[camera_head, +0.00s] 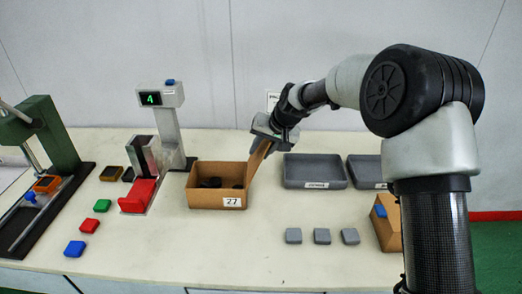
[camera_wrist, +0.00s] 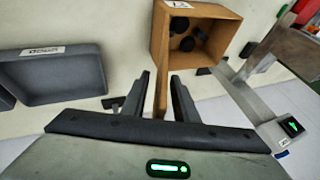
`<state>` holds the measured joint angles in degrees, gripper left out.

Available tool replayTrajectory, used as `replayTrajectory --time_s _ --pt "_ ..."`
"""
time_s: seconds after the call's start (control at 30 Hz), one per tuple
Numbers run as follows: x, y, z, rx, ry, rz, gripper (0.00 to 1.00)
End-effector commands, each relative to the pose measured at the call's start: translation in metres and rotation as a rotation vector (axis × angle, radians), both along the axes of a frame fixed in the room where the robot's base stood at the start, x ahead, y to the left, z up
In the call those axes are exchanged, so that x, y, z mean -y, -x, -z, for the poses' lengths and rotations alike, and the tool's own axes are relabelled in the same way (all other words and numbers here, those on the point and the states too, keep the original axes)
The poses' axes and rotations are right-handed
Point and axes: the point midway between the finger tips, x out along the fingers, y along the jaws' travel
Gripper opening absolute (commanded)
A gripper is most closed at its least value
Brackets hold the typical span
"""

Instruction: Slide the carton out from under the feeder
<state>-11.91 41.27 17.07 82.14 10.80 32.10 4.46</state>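The brown open-topped carton (camera_head: 218,200), labelled 27, stands on the table just right of the feeder's grey post (camera_head: 168,135). Several dark round pieces (camera_head: 210,183) lie in the carton. The wrist view shows the carton (camera_wrist: 234,35) at the top, with dark pieces (camera_wrist: 185,43) inside. A raised flap (camera_head: 259,160) rises from its right side. My gripper (camera_head: 268,140) is at the top of this flap. In the wrist view the flap (camera_wrist: 162,92) lies between my gripper's two fingers (camera_wrist: 163,90), which stand apart with a gap showing; firm contact is not visible.
A red chute (camera_head: 139,195) lies left of the carton. Two grey trays (camera_head: 314,182) stand at the back right. Several grey blocks (camera_head: 322,236) lie in front of them. A green press (camera_head: 45,135) and coloured blocks (camera_head: 89,226) are at left. The table front of the carton is clear.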

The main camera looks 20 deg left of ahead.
Motion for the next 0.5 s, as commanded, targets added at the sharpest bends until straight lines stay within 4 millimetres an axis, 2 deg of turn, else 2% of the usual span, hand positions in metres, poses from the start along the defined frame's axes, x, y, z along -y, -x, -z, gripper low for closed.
replayTrajectory --time_s 0.27,0.37,0.5 --pt "0.001 0.0 -0.002 0.0 0.0 0.0 0.26" --pt "0.004 0.002 -0.01 0.002 0.0 0.001 0.26" --pt "0.015 0.009 -0.031 0.003 -0.001 0.002 0.26"
